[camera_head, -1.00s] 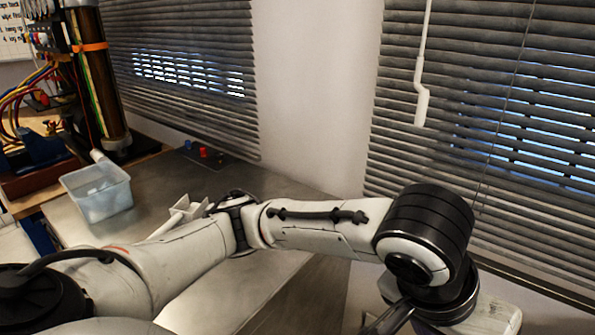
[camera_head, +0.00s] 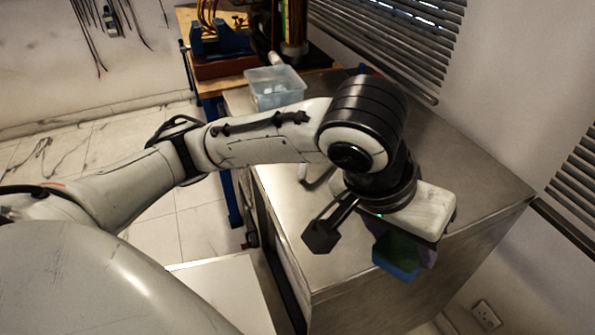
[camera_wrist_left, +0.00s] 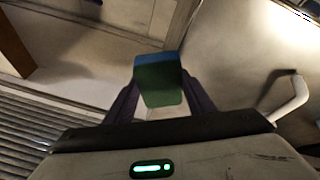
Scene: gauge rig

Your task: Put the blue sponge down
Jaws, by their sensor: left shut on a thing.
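The blue sponge (camera_head: 397,262) has a green face and hangs below my left gripper (camera_head: 405,245) in the head view. The sponge looks clear of the bench top, but the exact gap cannot be told. My right gripper is not in view.
A translucent plastic bin (camera_head: 275,88) stands at the bench's far end. Behind it are a wooden table with a blue vise (camera_head: 222,40) and a dark column. A wall with blinds (camera_head: 400,35) borders the right side.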

